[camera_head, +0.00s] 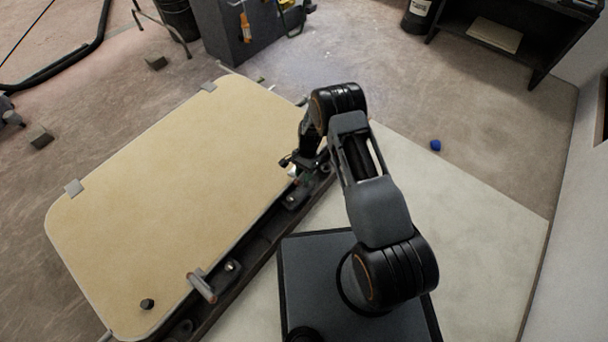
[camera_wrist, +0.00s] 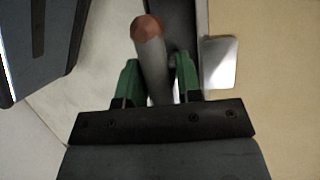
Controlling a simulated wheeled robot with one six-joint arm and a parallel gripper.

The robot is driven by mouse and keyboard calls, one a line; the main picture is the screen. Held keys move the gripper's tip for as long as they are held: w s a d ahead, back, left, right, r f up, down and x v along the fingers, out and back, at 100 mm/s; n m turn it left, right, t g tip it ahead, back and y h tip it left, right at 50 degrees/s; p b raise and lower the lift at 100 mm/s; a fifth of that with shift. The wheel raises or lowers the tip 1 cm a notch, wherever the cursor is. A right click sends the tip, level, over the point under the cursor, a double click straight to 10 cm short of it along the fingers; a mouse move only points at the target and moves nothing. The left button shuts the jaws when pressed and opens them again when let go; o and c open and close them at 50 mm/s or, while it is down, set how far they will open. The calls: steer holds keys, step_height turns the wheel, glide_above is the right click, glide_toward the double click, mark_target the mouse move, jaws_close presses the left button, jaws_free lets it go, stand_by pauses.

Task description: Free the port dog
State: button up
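The yellow-tan hatch panel (camera_head: 175,190) lies flat, with two dogs along its near edge. One dog (camera_head: 203,287), with an orange-tipped grey handle, stands clear at the lower left of the head view. The other is mostly hidden by my gripper (camera_head: 298,168) at the panel's right end. In the wrist view its grey handle with a red-brown tip (camera_wrist: 149,45) rises between the green fingers of my gripper (camera_wrist: 158,75). The fingers stand apart on either side, with a gap visible at the right finger. A metal plate (camera_wrist: 220,62) lies at the panel's edge.
A dark frame rail (camera_head: 250,252) runs along the panel's near edge. A dark cabinet (camera_head: 240,50) and a shelf stand behind.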

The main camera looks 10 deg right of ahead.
steer(key=o, duration=0.3)
steer(key=shift+s+a, duration=0.1)
steer(key=shift+s, duration=0.05)
steer(key=p+v, duration=0.4)
steer(key=v, duration=0.9)
steer(key=shift+w+r, duration=0.2)
steer(key=shift+r, duration=0.15)
